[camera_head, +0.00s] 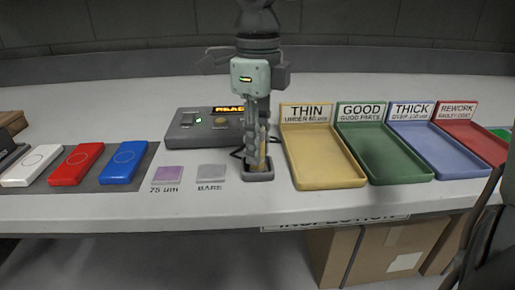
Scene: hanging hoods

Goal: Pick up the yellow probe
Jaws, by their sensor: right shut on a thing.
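The yellow probe (264,136) stands upright in a small dark holder (259,176) near the front of the bench. Only a thin strip of it shows beside my fingers. My right gripper (256,156) points straight down over the holder, its fingers shut on the probe. The fingers hide most of the probe, and I cannot tell whether its tip still rests in the holder. My left gripper is not in view.
A grey gauge box (190,136) with a lit display stands just behind left. Purple (167,174) and grey (211,171) squares lie left of the holder. A yellow tray (325,180) is close right, with other trays beyond. White, red and blue parts lie at left.

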